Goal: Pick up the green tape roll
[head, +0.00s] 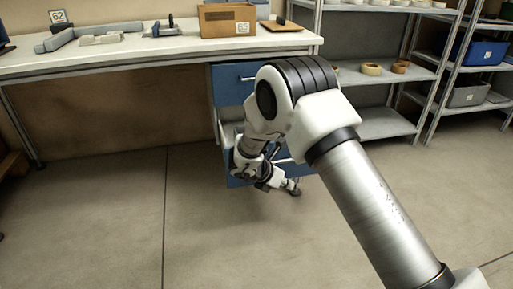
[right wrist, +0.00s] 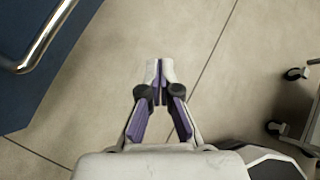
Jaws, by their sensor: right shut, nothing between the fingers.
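I cannot make out a green tape roll in either view. My right gripper (head: 291,187) is low in front of the blue drawer cabinet (head: 233,78), at the end of my right arm, far from the shelves. In the right wrist view its fingertips (right wrist: 160,72) are together over bare floor, with nothing between them. A tan tape roll (head: 371,69) and an orange-brown roll (head: 399,67) lie on the middle shelf. My arm hides part of that shelf and of the cabinet. My left gripper is not in view.
A long workbench (head: 120,60) carries a cardboard box (head: 227,20) and some tools. Metal shelving (head: 385,123) stands at the right, with a blue bin (head: 484,53) and a grey bin (head: 468,95). A cabinet drawer handle (right wrist: 42,40) is close to the right gripper. The floor is open.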

